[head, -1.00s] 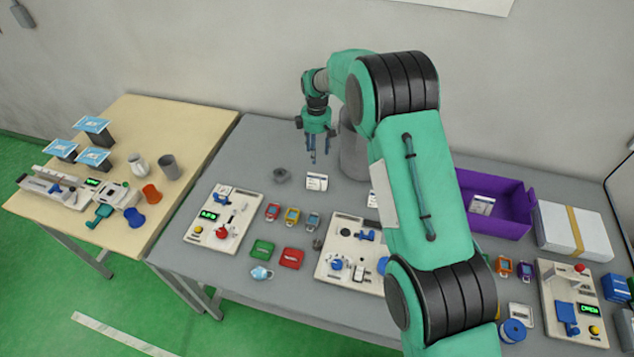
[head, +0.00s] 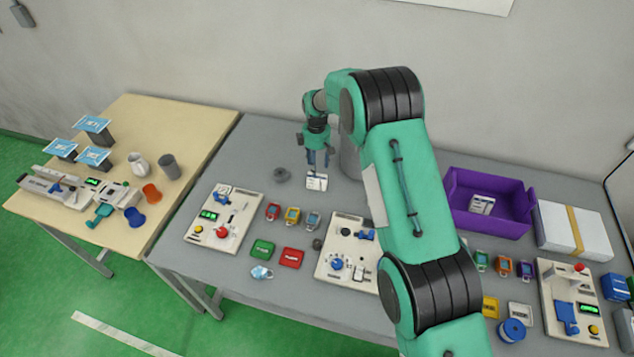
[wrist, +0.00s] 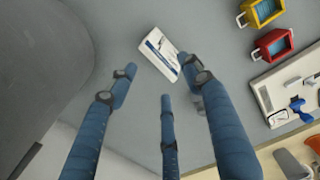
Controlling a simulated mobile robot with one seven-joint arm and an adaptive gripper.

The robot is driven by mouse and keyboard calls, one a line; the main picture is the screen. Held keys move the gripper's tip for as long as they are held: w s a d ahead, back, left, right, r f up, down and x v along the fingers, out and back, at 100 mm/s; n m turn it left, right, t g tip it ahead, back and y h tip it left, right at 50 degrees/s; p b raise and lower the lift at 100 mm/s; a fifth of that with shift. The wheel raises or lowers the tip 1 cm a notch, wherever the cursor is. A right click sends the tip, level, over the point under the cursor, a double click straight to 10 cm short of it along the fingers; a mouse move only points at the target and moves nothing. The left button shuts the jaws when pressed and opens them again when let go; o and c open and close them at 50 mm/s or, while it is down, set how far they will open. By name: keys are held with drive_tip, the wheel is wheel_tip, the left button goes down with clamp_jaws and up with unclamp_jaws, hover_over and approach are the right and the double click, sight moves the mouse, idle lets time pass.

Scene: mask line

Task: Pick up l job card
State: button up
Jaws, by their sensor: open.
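A white card with a blue stripe and small print (head: 317,183) lies on the grey table behind the left-hand device panel. I take it for the job card, though its lettering is too small to read. In the wrist view the same card (wrist: 158,55) lies just beyond the fingertips. My gripper (head: 319,163) points down close above the card, with blue fingers spread. In the wrist view my open gripper (wrist: 160,76) holds nothing, and the card is apart from the fingers.
A grey cylinder (head: 349,150) stands close beside my gripper. Coloured tags (head: 292,215) and device panels (head: 224,218) lie in front. A purple bin (head: 450,195) holding a similar white card (head: 481,204) stands to the right.

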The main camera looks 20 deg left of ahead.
sight(318, 174)
drive_tip(key=shift+f, duration=0.5)
drive_tip(key=shift+f, duration=0.1)
drive_tip(key=shift+d+f, duration=0.15)
drive_tip(key=shift+f, duration=2.3)
drive_tip(key=shift+c, duration=0.5)
drive_tip(key=c, duration=1.2)
